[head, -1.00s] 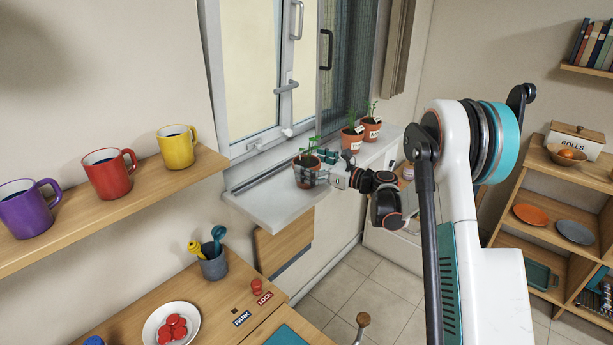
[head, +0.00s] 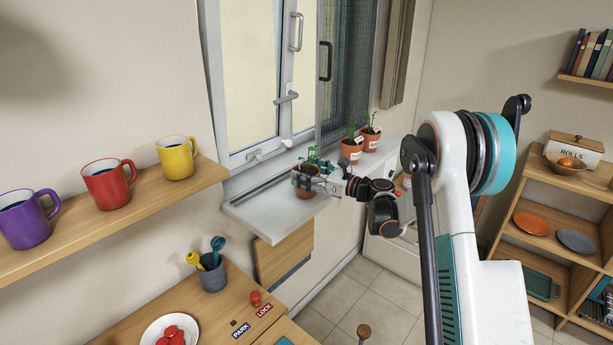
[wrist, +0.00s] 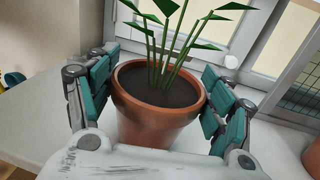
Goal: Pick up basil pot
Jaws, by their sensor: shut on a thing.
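My gripper (head: 307,182) is shut on a terracotta plant pot (wrist: 155,128) at the near part of the windowsill (head: 262,217). In the wrist view, its teal-padded fingers press on both sides of the pot just below the rim. The pot is upright, with dark soil and several green stems with pointed leaves (wrist: 185,30). No label shows on it, so I cannot read whether it is the basil. I cannot tell whether its base touches the sill. Two similar labelled pots stand farther along, a nearer one (head: 350,158) and a farther one (head: 371,143); their labels are too small to read surely.
The window (head: 262,80) rises behind the sill. A wooden shelf (head: 120,218) with purple, red and yellow mugs is at left. Below is a counter with a grey utensil cup (head: 212,275) and a white plate (head: 150,332). The near end of the sill is clear.

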